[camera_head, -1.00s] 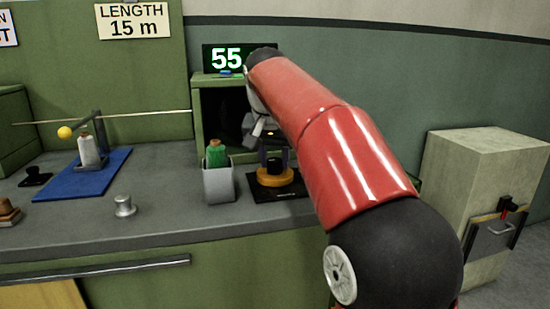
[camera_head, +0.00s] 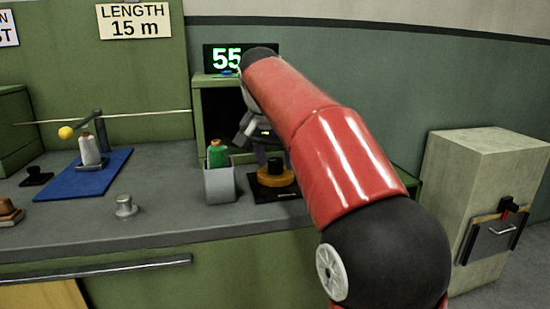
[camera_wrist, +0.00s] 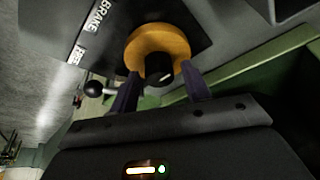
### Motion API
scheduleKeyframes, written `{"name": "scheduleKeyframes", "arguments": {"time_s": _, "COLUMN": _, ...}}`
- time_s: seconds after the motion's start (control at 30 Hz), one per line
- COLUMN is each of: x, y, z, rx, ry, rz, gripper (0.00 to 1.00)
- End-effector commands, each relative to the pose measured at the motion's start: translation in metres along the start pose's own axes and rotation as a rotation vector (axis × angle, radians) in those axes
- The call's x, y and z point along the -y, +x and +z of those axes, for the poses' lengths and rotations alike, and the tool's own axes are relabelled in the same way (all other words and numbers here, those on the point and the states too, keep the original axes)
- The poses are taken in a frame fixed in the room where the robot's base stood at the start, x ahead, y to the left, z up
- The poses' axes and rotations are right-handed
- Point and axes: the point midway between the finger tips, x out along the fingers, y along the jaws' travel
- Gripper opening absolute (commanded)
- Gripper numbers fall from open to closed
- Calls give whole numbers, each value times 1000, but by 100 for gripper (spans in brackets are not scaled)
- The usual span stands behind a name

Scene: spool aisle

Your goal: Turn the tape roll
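The tape roll (camera_head: 275,178) is an orange-yellow ring with a black hub, lying on a black base plate (camera_head: 262,196) on the counter. In the wrist view the roll (camera_wrist: 158,40) and its black hub (camera_wrist: 158,70) appear just beyond my fingers. My gripper (camera_wrist: 160,85) is open, its two dark purple fingers apart on either side of the hub in the picture. I cannot tell whether they touch it. In the head view my gripper (camera_head: 271,155) is above the roll, partly hidden by my arm. A label reading BRAKE (camera_wrist: 97,14) is on the plate.
A grey cup with a green spool (camera_head: 218,158) stands just left of the plate. A green housing with a "55" display (camera_head: 227,59) is behind. A black-knobbed lever (camera_wrist: 93,88) is near the roll. A blue mat (camera_head: 112,165) and silver knob (camera_head: 125,207) are farther left.

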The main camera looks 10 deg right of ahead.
Motion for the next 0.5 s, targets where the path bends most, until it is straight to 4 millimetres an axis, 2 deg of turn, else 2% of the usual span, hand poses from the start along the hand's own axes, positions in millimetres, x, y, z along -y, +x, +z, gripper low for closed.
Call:
{"name": "scheduleKeyframes", "arguments": {"time_s": 0.33, "x": 0, "y": -1, "z": 0, "rx": 0, "ry": -1, "rz": 0, "gripper": 54}}
{"name": "scheduleKeyframes", "arguments": {"time_s": 0.5, "x": 1, "y": -21, "z": 0, "rx": -3, "ry": -1, "rz": -2, "gripper": 54}}
